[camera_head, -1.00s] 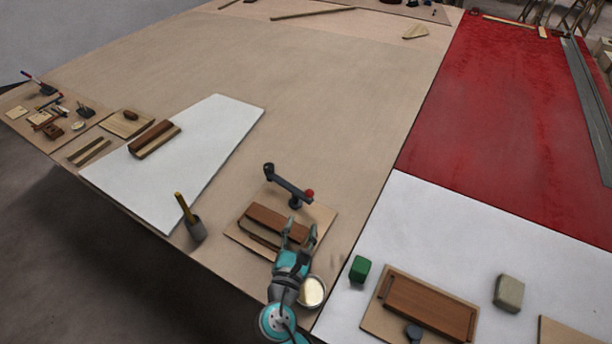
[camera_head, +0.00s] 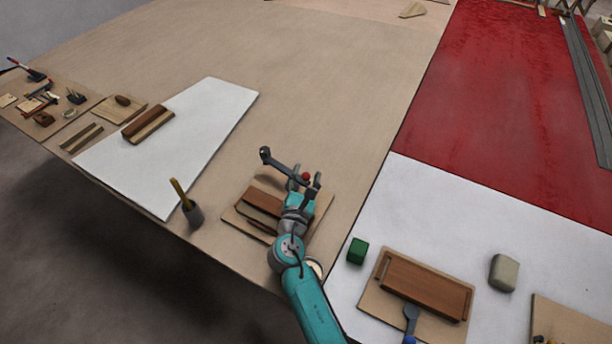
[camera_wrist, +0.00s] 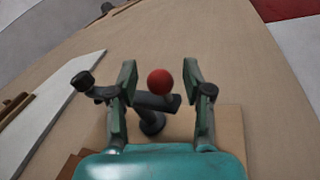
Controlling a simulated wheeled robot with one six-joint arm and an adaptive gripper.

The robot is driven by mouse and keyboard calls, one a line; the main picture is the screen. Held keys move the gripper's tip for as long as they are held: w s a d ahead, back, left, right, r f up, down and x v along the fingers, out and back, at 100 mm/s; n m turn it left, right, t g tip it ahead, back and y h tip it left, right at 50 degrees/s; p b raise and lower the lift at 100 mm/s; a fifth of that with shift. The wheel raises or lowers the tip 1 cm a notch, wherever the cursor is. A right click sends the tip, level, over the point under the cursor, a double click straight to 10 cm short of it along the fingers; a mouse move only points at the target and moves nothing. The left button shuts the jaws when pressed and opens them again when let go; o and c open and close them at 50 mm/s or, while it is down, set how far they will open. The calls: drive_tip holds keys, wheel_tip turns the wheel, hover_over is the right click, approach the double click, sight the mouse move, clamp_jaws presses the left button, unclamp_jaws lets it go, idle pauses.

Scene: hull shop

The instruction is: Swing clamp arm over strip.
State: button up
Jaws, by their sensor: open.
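The dark clamp arm (camera_head: 283,165) stands on a post at the back of a small wooden board (camera_head: 318,212). It points to the back left, away from the brown strip (camera_head: 264,201) on that board. Its red ball knob (camera_head: 306,176) is at the near right end. My gripper (camera_head: 305,182) is open at the knob. In the wrist view the red knob (camera_wrist: 160,81) sits between the two open fingers (camera_wrist: 160,88), with a gap on each side. The clamp's black pad end (camera_wrist: 82,81) shows left of the fingers. My gripper hides part of the strip and board.
A cup with a brush (camera_head: 192,213) stands left of the board. A pale pot (camera_head: 316,268) is partly behind my arm. A green block (camera_head: 357,251), another board with a brown piece (camera_head: 424,287) and a grey block (camera_head: 503,272) lie to the right. The table behind the clamp is clear.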

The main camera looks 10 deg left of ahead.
clamp_jaws()
